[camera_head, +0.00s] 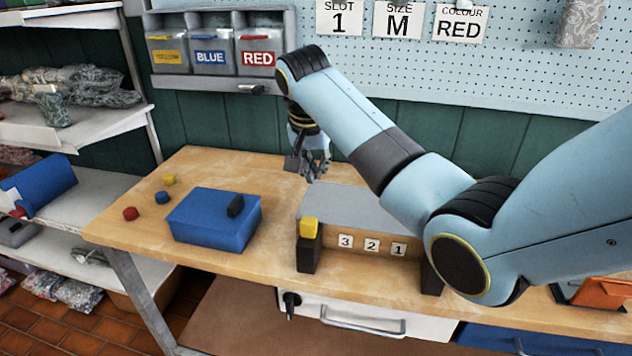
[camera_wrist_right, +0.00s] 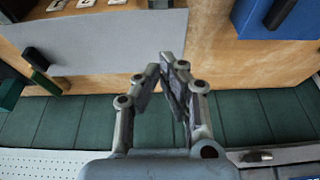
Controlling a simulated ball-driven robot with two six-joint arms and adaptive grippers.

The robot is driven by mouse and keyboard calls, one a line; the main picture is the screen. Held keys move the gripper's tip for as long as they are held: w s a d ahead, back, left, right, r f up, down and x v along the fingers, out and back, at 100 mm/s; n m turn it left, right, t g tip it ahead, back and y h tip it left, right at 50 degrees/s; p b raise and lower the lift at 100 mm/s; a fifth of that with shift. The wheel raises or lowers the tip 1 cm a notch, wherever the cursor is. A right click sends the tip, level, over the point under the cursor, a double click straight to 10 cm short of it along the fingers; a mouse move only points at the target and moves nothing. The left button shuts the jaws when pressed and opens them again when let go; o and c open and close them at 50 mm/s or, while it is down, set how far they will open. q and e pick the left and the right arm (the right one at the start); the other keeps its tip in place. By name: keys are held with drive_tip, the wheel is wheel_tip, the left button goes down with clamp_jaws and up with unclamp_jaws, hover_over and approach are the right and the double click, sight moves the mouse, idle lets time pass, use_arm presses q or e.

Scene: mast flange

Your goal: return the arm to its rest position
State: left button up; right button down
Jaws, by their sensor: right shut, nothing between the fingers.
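My right arm reaches in from the right in the head view. Its gripper (camera_head: 312,172) hangs pointing down over the back of the wooden bench (camera_head: 190,265), behind the grey-topped rack (camera_head: 350,208). In the right wrist view the gripper's fingers (camera_wrist_right: 167,62) are together with nothing between them. They are apart from the rack, whose grey top (camera_wrist_right: 110,45) lies beside them in that view. My left gripper does not show.
A blue box (camera_head: 215,220) with a dark handle sits left of the rack. Red (camera_head: 130,213), blue (camera_head: 162,197) and yellow (camera_head: 169,179) pieces lie nearby. A yellow block (camera_head: 309,227) is at the rack's left end. Labelled bins (camera_head: 210,55) and a pegboard (camera_head: 490,75) are behind.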

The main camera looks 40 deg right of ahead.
drive_tip(key=s+a+f+n, duration=0.2)
drive_tip(key=s+f, duration=0.1)
drive_tip(key=s, duration=0.4)
drive_tip(key=s+a+f+n, duration=0.1)
drive_tip(key=s+f+n, duration=0.2)
drive_tip(key=s, duration=0.4)
drive_tip(key=s+a+r+n+t+y, duration=0.1)
drive_tip(key=s+a+r+n, duration=0.15)
drive_tip(key=s, duration=0.65)
drive_tip(key=s+a+r+n+y, duration=0.1)
drive_tip(key=s+a+r+n, duration=0.15)
drive_tip(key=s, duration=0.75)
wheel_tip(320, 180, down, 36)
drive_tip(key=d+f+g+b, duration=0.1)
drive_tip(key=d+b, duration=0.2)
drive_tip(key=b, duration=0.7)
use_arm(q)
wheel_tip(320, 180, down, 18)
drive_tip(key=b, duration=0.8)
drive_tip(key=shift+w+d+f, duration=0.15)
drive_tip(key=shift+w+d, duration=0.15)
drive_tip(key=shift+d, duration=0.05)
use_arm(e)
drive_tip(key=s+f, duration=1)
drive_tip(key=f, duration=0.2)
drive_tip(key=s+f+g, duration=0.1)
drive_tip(key=s+f, duration=0.9)
drive_tip(key=f, duration=0.3)
drive_tip(key=shift+d+g, duration=0.3)
drive_tip(key=shift+d, duration=0.1)
